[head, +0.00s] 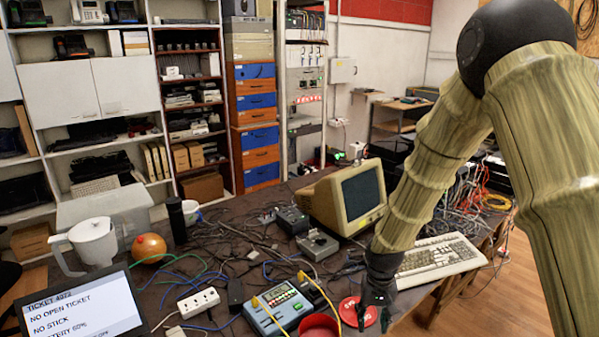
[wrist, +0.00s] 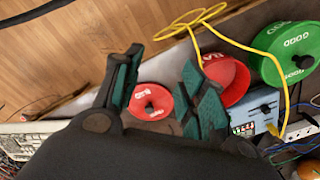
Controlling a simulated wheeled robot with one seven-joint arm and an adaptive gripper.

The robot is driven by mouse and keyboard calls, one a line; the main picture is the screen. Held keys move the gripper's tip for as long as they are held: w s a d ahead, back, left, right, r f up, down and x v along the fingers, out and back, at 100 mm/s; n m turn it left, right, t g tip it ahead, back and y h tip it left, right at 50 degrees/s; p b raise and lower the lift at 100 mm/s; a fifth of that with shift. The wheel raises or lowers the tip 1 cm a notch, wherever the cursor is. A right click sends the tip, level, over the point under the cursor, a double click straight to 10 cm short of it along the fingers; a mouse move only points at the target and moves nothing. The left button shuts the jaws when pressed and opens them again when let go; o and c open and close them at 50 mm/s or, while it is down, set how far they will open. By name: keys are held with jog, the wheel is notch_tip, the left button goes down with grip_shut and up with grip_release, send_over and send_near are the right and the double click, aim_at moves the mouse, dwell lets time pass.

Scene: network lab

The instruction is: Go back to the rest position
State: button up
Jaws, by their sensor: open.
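My gripper (head: 376,318) hangs low over the front edge of the table, at the lower middle right of the head view. In the wrist view my gripper (wrist: 158,95) is open, its two teal-padded fingers apart with nothing held between them. A flat red disc (head: 357,312) with white lettering lies on the table just beside and below the fingers. The red disc also shows in the wrist view (wrist: 151,101), beyond the gap between the fingertips.
A blue device (head: 280,308) with yellow cables and a red bowl-like container (head: 318,326) stand left of the gripper. A keyboard (head: 440,259) and an old monitor (head: 350,198) stand behind. A green spool (wrist: 289,52) shows in the wrist view. Cables clutter the table (head: 235,225).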

jog(key=s+f, duration=1.4)
jog(key=f, duration=0.2)
jog(key=s+d+f, duration=0.1)
jog(key=s+f, duration=0.3)
jog(key=s, duration=0.7)
jog(key=s+d+f+n, duration=0.1)
jog(key=s+f, duration=0.3)
jog(key=s, duration=0.6)
jog(key=shift+s+d, duration=0.4)
jog(key=shift+d, duration=0.3)
jog(key=shift+c, duration=0.6)
